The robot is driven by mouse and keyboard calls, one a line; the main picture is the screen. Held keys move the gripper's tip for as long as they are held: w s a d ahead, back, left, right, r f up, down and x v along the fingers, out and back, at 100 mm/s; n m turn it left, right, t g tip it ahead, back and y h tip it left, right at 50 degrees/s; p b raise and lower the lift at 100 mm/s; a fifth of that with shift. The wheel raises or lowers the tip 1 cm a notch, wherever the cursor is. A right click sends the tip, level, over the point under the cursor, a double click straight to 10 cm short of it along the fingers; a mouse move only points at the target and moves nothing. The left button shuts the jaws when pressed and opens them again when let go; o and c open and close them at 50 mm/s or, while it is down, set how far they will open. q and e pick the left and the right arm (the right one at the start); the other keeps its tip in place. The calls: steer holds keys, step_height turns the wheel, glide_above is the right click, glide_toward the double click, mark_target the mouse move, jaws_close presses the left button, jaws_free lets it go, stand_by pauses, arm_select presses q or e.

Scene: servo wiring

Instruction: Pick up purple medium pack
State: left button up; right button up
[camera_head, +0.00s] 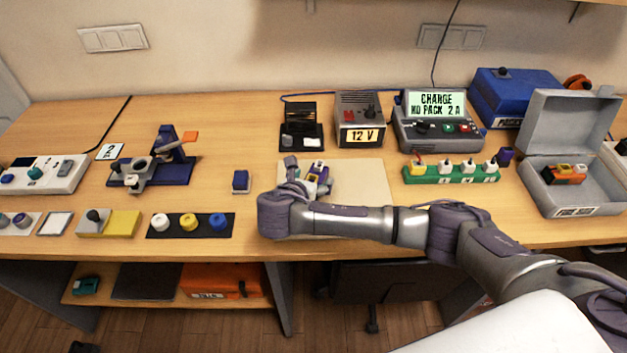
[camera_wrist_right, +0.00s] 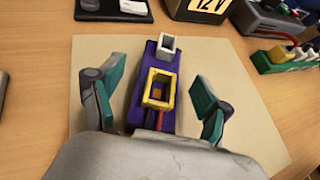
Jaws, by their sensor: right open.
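The purple medium pack (camera_wrist_right: 146,109) lies on the beige mat (camera_wrist_right: 250,125). It has a yellow connector frame and a white connector on top, with a red lead beside the yellow one. In the head view the pack (camera_head: 319,174) is partly hidden by my right gripper (camera_head: 309,186). In the right wrist view my right gripper (camera_wrist_right: 155,105) is open, with its teal-padded fingers apart on either side of the pack. I see a gap between the pack and each finger, wider on the right. My left gripper is in neither view.
A 12 V supply (camera_head: 360,118) and a charger (camera_head: 437,122) stand behind the mat. A green connector strip (camera_head: 452,178) is to its right, beside an open grey case (camera_head: 548,196). A small blue block (camera_head: 240,181) is to the left. The right half of the mat is clear.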

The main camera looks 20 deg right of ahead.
steer(key=shift+w+d+f, duration=0.35)
steer(key=shift+w, duration=0.05)
jaws_close()
steer(key=shift+r, duration=0.1)
steer(key=shift+r, duration=0.1)
